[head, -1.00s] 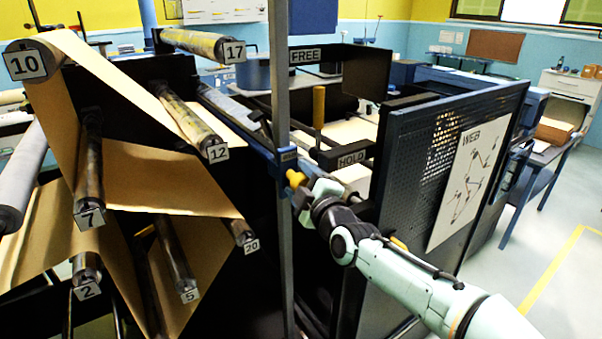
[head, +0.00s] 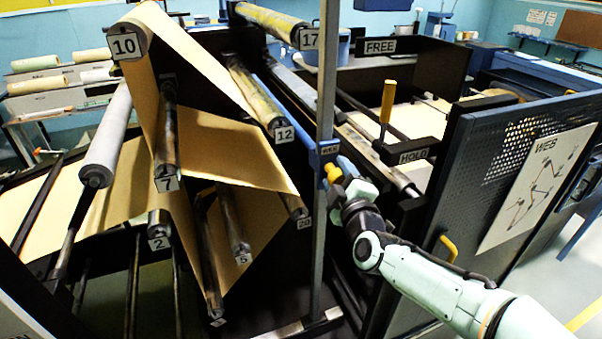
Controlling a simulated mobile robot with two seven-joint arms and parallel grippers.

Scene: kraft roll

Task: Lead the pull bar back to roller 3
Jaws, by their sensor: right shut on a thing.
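My right gripper (head: 338,188) is shut on a yellow knob (head: 333,173) beside the grey upright post. Just above the knob is a blue block (head: 324,152) on the post. A blue bar, apparently the pull bar (head: 283,99), runs from there back and left behind roller 12. Brown kraft web (head: 232,146) passes over roller 10 (head: 131,40) and runs among roller 12 (head: 268,107), roller 7 (head: 165,130), roller 20 and the lower rollers. No label reading 3 is legible; a low roller's tag (head: 217,322) is too steeply angled to read. My left gripper is out of view.
The grey upright post (head: 324,70) stands close to my right gripper. A yellow-handled lever (head: 387,105) stands between the FREE (head: 380,46) and HOLD (head: 412,156) signs. A perforated dark panel (head: 480,165) with a WEB diagram (head: 537,188) is at the right.

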